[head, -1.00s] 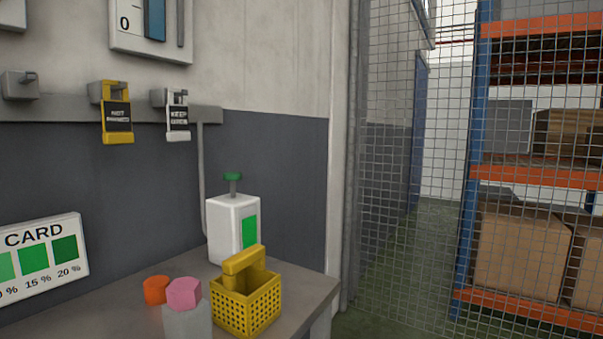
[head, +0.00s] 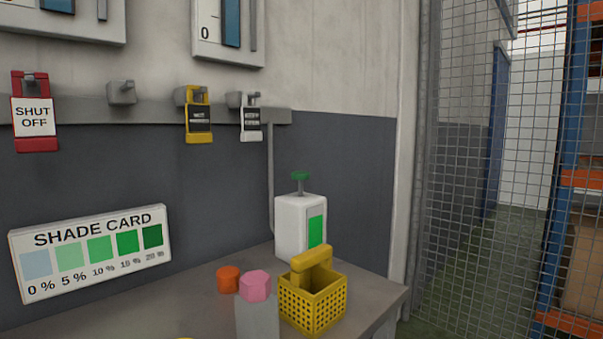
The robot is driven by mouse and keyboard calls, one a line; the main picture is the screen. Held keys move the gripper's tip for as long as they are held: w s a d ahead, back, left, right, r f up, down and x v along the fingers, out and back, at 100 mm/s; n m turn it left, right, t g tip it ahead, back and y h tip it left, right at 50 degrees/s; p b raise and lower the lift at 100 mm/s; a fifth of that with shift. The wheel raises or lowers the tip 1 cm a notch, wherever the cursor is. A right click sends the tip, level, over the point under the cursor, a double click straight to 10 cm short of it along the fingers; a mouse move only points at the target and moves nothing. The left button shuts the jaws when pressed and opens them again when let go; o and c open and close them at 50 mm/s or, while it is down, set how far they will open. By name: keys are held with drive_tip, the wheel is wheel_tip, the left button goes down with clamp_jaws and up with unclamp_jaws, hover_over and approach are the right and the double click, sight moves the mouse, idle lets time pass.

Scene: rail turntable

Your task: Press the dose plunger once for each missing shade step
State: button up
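The dose dispenser (head: 293,228) is a white box with a green window on its front, standing on the bench against the wall. Its plunger (head: 301,176) is a green knob on a grey stem, standing raised. The window shows a mid-to-bright green. The shade card (head: 92,250) leans at the left, with patches from pale blue at 0 % through 5, 10 and 15 to dark green at 20 %. My gripper is not in view.
A yellow basket (head: 313,306) stands in front of the dispenser. A grey block with a pink top (head: 256,287) and an orange cap (head: 228,279) stand beside it. Red, yellow and white tags hang on the wall rail (head: 70,128). A mesh fence (head: 470,170) is at the right.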

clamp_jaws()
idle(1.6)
